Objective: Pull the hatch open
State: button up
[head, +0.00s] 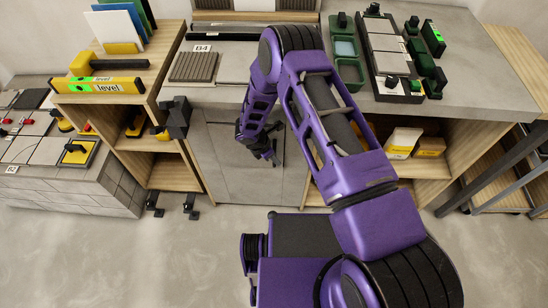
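The hatch (232,175) appears to be the flat grey front panel below the worktop, in the middle of the head view. My purple arm reaches over the worktop and down in front of it. My dark gripper (262,150) is at the upper part of the panel, close to a thin dark upright bar (279,148) that may be its handle. The fingers are small and dark, so I cannot tell whether they are open or shut, or whether they touch the bar. No clear gap shows around the panel.
The grey worktop (215,92) above carries a ribbed tile (194,67) and a black rack of tiles (388,50). Open wooden shelves stand on both sides, with yellow-labelled boxes (402,143) at right. A yellow level (98,85) lies at left. The floor (150,250) in front is mostly clear.

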grip_shut()
dwell(1.3)
